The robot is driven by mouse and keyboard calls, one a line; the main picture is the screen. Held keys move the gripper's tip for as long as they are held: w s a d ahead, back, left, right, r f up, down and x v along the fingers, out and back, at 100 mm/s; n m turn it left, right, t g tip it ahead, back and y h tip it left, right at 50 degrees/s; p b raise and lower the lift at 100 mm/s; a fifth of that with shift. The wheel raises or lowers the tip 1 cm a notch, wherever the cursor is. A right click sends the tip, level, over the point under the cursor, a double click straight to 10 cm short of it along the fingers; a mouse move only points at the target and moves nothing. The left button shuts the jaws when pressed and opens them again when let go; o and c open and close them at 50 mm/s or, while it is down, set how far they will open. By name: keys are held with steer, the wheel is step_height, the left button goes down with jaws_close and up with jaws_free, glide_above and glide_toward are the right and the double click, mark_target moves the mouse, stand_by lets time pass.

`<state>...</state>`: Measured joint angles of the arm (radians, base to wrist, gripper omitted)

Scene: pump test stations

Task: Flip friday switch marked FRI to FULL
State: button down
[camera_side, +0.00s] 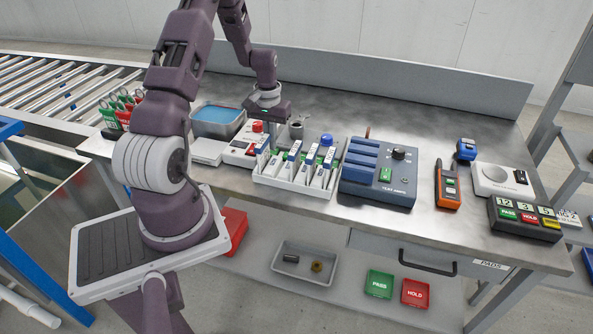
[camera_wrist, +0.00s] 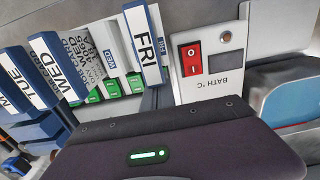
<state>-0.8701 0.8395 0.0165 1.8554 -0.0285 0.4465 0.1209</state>
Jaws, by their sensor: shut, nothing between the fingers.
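The FRI piece (camera_wrist: 146,45) is a white and blue bar with black letters at the right end of a row in the wrist view. Bars marked WED (camera_wrist: 58,68) and TUE (camera_wrist: 24,75) stand left of it. In the side view the row sits in a white rack (camera_side: 300,188); its lettering is too small to read there. No FULL mark is legible. My gripper (camera_side: 271,112) is shut and empty, above the back left of the rack. In the wrist view its dark housing fills the bottom; the fingertips are hidden.
A white BATH °C box (camera_wrist: 220,82) with a red rocker switch stands beside the FRI piece. A blue-filled bath (camera_side: 218,117) is further left. A blue pump tester (camera_side: 378,180) stands right of the rack. The bench behind the tester is clear.

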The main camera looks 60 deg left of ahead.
step_height(320, 180, up, 5)
steer(key=shift+r, duration=0.1)
stand_by(0.3)
steer(key=w+d+r+m+t+y, duration=0.15)
steer(key=d+r+m, duration=0.25)
steer(key=d+r, duration=1.35)
steer(key=s+d+r+m+t, duration=0.2)
steer(key=s+d, duration=0.5)
steer(key=s, duration=0.1)
steer(key=s+d+r+m+t+h, duration=0.1)
steer(key=s+d+r+m+t, duration=0.1)
steer(key=s+d, duration=0.6)
steer(key=shift+r+m, duration=0.5)
steer(key=shift+r, duration=0.05)
steer(key=shift+h, duration=0.25)
